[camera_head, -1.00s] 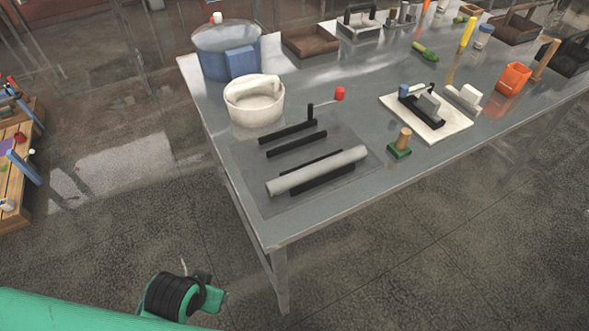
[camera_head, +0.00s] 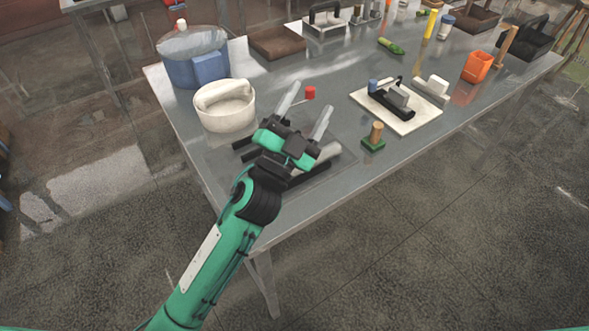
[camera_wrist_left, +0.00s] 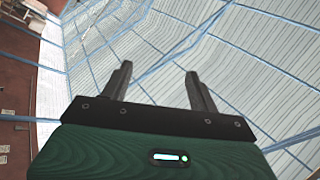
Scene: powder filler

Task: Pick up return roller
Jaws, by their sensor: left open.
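The return roller appears to be the light grey cylinder (camera_head: 325,157) on the black rails of the grey mat at the table's near left. My arm and gripper hide most of it. My left gripper (camera_head: 306,103) is open and empty, above the mat, its two fingers apart and pointing toward the far side of the table. In the left wrist view the two dark fingers (camera_wrist_left: 158,85) are spread with nothing between them, and no roller shows there. My right gripper is not in view.
A white bowl (camera_head: 226,112) and a blue pot (camera_head: 180,72) stand left of the mat. A red-knobbed crank (camera_head: 310,93) is close by the gripper. A green-based peg (camera_head: 374,143) and a white board (camera_head: 419,118) lie to the right. The table's near edge is open.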

